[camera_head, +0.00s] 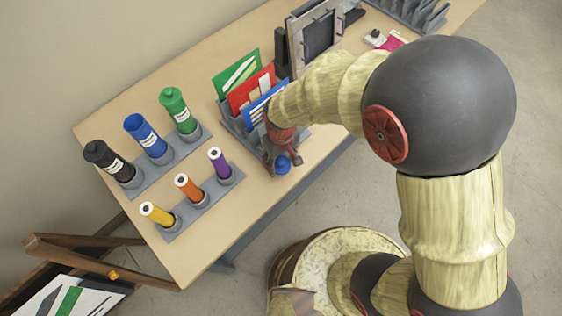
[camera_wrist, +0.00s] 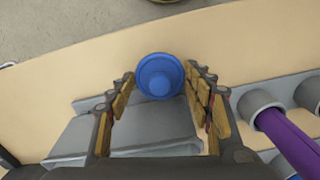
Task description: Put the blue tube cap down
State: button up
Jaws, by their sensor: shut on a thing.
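The blue tube cap (camera_head: 283,165) is a small round cap with a stepped top. In the wrist view the cap (camera_wrist: 160,76) sits between the fingertips of my gripper (camera_wrist: 161,84), which is shut on it. In the head view my gripper (camera_head: 276,152) is over the front edge area of the table (camera_head: 205,236), in front of the folder rack and right of the purple tube. I cannot tell whether the cap touches the tabletop or is held above it. A large blue tube (camera_head: 146,136) stands in the back tube rack.
A black tube (camera_head: 112,163) and a green tube (camera_head: 180,112) flank the blue tube. Yellow, orange and purple tubes (camera_head: 220,166) stand in a front rack. A folder rack (camera_head: 231,121) holds several coloured folders behind my gripper. Bare tabletop lies between purple tube and gripper.

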aim_at(281, 162)
jog(key=shift+f, duration=0.25)
jog(key=shift+f+b, duration=0.3)
jog(key=shift+f, duration=0.2)
jog(key=shift+f, duration=0.1)
jog(key=o, duration=0.9)
jog(key=shift+o, duration=0.2)
notch_tip(281, 162, up, 13)
jog(key=p, duration=0.3)
